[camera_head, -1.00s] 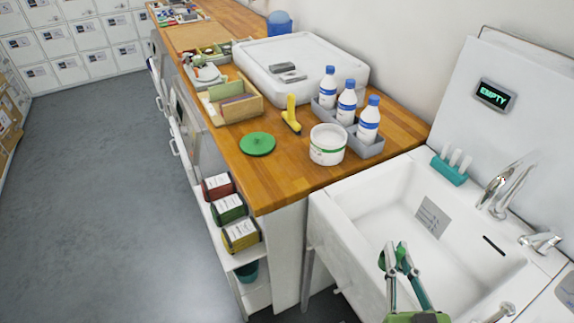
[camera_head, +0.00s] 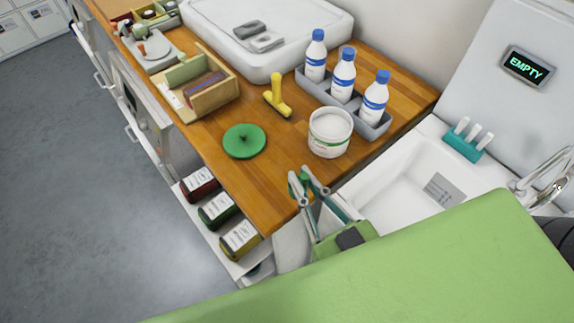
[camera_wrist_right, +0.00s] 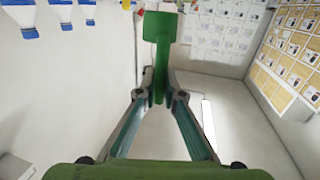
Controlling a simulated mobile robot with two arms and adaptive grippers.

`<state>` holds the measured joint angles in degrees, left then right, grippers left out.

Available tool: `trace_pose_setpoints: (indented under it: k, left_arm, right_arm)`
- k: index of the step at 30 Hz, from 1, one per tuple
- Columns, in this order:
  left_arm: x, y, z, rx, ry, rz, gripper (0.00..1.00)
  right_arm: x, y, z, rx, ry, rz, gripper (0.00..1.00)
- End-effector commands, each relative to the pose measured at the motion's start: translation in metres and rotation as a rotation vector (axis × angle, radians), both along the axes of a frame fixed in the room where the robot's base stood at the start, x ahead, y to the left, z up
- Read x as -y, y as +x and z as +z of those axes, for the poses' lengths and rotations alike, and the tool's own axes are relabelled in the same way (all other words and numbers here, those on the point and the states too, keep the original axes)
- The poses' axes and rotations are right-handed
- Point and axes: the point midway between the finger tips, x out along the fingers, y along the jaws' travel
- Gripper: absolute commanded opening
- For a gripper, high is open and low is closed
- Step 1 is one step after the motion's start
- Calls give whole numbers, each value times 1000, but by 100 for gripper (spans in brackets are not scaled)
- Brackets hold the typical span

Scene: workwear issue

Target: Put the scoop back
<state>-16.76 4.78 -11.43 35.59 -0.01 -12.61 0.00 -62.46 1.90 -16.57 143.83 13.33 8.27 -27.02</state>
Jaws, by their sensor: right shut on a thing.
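My right gripper (camera_head: 303,178) is shut on a green scoop (camera_wrist_right: 159,55). In the right wrist view the scoop's narrow handle runs between the fingertips and its broad end points away from them. In the head view only a small bit of green shows at the fingertips, by the counter's front corner next to the sink. A white tub (camera_head: 329,139) with a green band stands on the counter just beyond the gripper, apart from it in the picture. A round green lid (camera_head: 244,141) lies left of the tub. My left gripper is not in view.
Several blue-capped bottles (camera_head: 343,74) stand in a grey tray (camera_head: 372,131) behind the tub. A yellow tool (camera_head: 278,96) and a wooden box (camera_head: 215,103) are farther back. The white sink (camera_head: 385,202) lies right. My green arm covers the lower right.

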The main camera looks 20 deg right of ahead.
Motion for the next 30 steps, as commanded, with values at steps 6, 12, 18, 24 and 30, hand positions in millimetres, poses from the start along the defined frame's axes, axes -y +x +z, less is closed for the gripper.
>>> trace_pose_setpoints:
  k: [6, 12, 18, 24, 30]
  left_arm:
    - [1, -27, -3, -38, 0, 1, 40]
    - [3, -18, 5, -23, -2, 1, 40]
    - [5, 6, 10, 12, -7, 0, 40]
    - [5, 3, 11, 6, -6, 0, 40]
    - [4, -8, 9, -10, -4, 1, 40]
  right_arm:
    - [5, 45, -16, 4, -1, -1, 0]
    - [10, 81, -44, 1, -2, 1, 0]
    - [13, 105, -75, 0, -1, 1, 0]
    - [14, 115, -88, 0, -1, 0, 0]
    - [15, 117, -116, -2, -1, 0, 0]
